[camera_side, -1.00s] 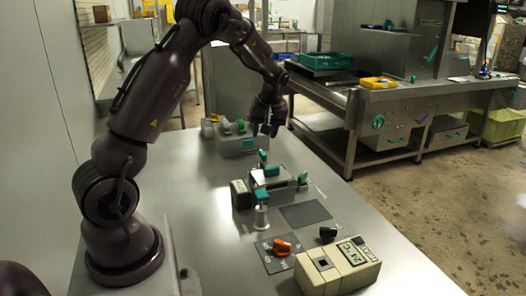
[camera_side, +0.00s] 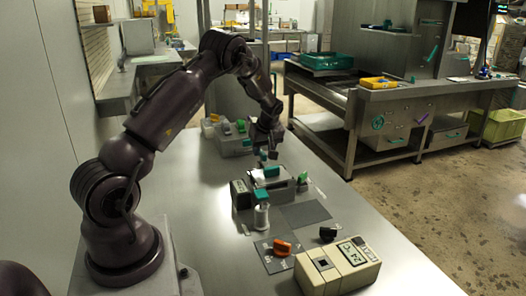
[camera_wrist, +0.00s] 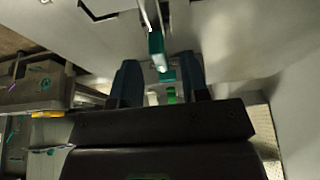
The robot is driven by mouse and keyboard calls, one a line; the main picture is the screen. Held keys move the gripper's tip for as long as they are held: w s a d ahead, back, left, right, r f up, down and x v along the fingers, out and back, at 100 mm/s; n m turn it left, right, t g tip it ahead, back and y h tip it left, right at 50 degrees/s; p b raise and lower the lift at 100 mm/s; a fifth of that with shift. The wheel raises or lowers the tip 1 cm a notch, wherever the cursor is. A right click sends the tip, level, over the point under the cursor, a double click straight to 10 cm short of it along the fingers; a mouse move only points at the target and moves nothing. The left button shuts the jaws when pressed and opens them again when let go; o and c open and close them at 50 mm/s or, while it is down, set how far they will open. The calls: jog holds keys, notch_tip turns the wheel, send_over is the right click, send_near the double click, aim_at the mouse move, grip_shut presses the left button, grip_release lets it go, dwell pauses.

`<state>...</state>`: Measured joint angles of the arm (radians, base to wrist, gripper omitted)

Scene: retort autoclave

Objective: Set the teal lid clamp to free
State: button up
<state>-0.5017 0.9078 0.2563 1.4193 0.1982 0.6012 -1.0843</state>
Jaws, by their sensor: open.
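Several teal parts sit on and around the grey fixture on the table: a teal block (camera_side: 272,171) on its top and a teal cap (camera_side: 261,195) at its front left. I cannot tell for certain which one is the lid clamp. My gripper (camera_side: 267,152) is just above the back of this fixture, pointing down. In the wrist view my gripper (camera_wrist: 160,70) has its two dark fingers apart. No grip on either is visible, and the clamp's setting cannot be read.
A green part (camera_side: 303,178) stands at the fixture's right end. Nearer are a white spool-like post (camera_side: 261,217), an orange knob (camera_side: 282,247) and a beige box with a display (camera_side: 350,254). Another grey box (camera_side: 233,140) stands behind.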

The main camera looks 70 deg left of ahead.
jog(key=shift+a+f, duration=0.3)
jog(key=shift+f, duration=0.35)
grip_shut()
